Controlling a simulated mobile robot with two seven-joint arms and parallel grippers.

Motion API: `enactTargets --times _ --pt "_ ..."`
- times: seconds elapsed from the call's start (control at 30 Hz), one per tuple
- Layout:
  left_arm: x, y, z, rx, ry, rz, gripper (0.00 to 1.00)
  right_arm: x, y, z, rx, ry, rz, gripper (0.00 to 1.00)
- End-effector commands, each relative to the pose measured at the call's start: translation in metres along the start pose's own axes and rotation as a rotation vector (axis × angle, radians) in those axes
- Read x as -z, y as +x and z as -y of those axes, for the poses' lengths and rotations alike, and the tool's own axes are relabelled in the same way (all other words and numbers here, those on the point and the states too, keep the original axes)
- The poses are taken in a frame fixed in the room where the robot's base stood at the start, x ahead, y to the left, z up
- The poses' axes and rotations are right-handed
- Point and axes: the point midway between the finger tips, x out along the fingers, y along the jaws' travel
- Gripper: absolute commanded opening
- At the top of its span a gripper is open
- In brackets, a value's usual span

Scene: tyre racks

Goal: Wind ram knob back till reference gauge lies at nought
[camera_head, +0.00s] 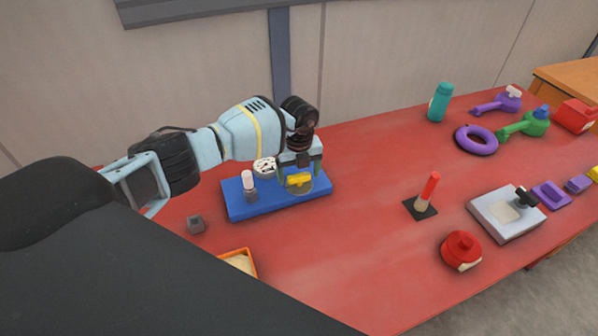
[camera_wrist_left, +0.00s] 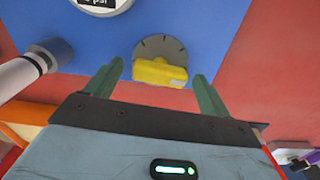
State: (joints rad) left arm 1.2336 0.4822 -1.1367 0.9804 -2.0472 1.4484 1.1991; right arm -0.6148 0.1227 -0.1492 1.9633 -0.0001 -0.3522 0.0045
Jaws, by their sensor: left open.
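A blue base (camera_head: 240,208) on the red table carries a yellow knob (camera_head: 300,180), a white gauge (camera_head: 264,166) and a white-topped cylinder (camera_head: 248,184). In the left wrist view the yellow knob (camera_wrist_left: 160,73) sits on a grey disc with dark tick marks. There the gauge (camera_wrist_left: 100,4) is cut off at the top edge; part of "psi" shows, but its needle does not. My left gripper (camera_head: 302,172) is over the knob. Its green fingers (camera_wrist_left: 158,72) are open, one on each side of the knob, with gaps visible. My right gripper is in neither view.
A grey block (camera_head: 195,224) and an orange-rimmed tray (camera_head: 254,262) lie near the base. To the right are a red-topped stick (camera_head: 430,188), a red round container (camera_head: 461,250) and a grey box (camera_head: 506,216). The table between base and stick is clear.

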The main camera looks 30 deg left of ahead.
Motion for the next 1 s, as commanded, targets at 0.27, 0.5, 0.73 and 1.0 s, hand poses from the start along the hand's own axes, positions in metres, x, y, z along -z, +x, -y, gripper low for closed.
enactTargets --times 0.27,0.5,0.73,1.0 --pt "-0.001 -0.028 0.001 0.004 0.001 0.004 0.82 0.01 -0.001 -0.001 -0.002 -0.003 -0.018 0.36" --pt "-0.001 -0.064 0.001 0.004 0.0 0.004 0.82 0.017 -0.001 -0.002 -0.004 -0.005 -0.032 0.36" --pt "0.0 -0.078 0.0 0.001 0.0 0.001 0.82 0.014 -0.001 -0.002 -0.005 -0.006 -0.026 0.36" --pt "0.0 -0.078 0.0 0.0 0.0 0.0 0.82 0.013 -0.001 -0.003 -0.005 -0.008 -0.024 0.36"
